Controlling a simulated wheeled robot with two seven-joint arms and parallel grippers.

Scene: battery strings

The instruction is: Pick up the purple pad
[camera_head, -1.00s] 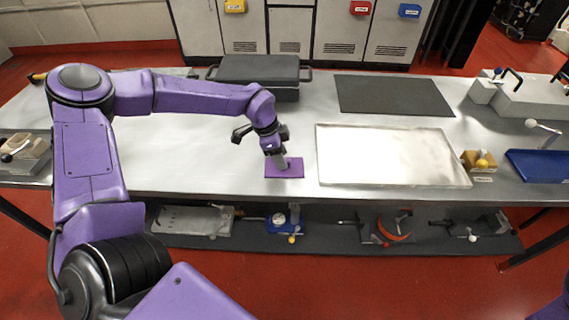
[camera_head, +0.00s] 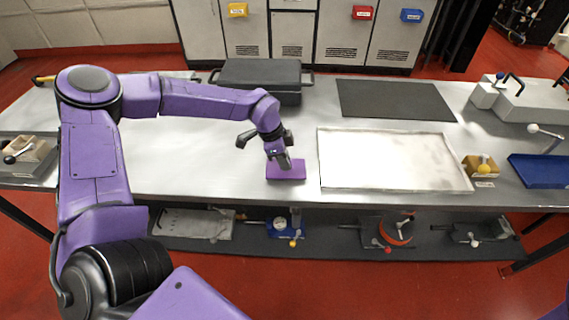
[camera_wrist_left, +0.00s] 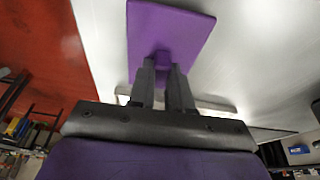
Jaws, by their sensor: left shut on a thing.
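The purple pad (camera_head: 287,173) is a flat rectangle near the front edge of the metal table, left of the shallow tray. My left gripper (camera_head: 284,164) comes down on it from above and is shut on the small grip on its top. In the left wrist view the pad (camera_wrist_left: 172,32) spreads out beyond the two fingers, and the left gripper (camera_wrist_left: 163,66) closes around its small purple grip. I cannot tell for sure whether the pad is clear of the table. My right gripper is not in view.
A shallow metal tray (camera_head: 322,160) lies just right of the pad. A dark mat (camera_head: 395,100) and a grey lidded case (camera_head: 258,72) lie further back. A yellow block (camera_head: 480,166) and a blue tray (camera_head: 540,170) are at the right. The table left of the pad is clear.

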